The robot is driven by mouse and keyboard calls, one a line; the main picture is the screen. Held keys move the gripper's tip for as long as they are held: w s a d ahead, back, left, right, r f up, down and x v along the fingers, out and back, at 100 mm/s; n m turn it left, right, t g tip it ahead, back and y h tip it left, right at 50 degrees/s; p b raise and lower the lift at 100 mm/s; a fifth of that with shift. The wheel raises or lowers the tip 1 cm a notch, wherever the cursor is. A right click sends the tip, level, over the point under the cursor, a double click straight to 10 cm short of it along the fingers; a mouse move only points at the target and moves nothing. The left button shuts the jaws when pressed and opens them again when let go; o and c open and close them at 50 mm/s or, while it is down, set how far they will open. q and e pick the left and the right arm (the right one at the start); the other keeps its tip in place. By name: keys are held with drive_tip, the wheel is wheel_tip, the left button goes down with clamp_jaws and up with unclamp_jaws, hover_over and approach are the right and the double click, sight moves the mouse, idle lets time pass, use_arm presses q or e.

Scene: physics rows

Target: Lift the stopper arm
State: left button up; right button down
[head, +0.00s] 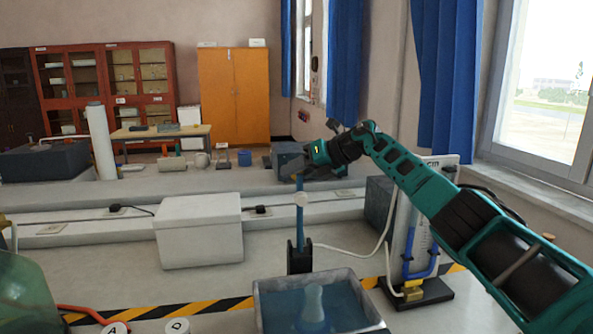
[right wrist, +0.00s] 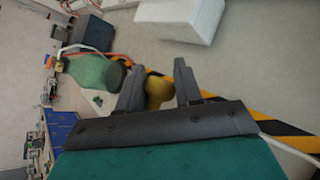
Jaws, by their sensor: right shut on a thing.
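The stopper arm (head: 299,222) is a slim blue upright bar with a pale round joint, rising from a small black base (head: 300,258) behind a grey tray of water. My right gripper (head: 299,173) is at its upper end and shut on it; the dark fingers partly hide that end. In the right wrist view the fingers (right wrist: 158,82) stand apart with a yellow rounded thing (right wrist: 158,90) showing between them; whether it is held or lies beyond is unclear. My left gripper is not in view.
The grey tray (head: 262,309) holds water and a pale bottle-like shape (head: 313,303). A white box (head: 200,230) stands left of the bar. A stand with blue tubing (head: 410,262) is to the right. A green vessel (head: 22,295) is at the lower left.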

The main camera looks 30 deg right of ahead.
drive_tip(key=shift+f, duration=0.4)
drive_tip(key=c, duration=1)
unclamp_jaws()
drive_tip(key=shift+s+f, duration=0.1)
drive_tip(key=shift+c, duration=0.2)
drive_tip(key=shift+o, duration=1)
drive_tip(key=shift+r, duration=0.2)
drive_tip(key=shift+d, duration=0.1)
drive_tip(key=shift+s+d+r, duration=0.1)
drive_tip(key=shift+d+r, duration=0.1)
drive_tip(key=b+v, duration=0.1)
drive_tip(key=v, duration=1.1)
drive_tip(key=shift+a+r, duration=0.1)
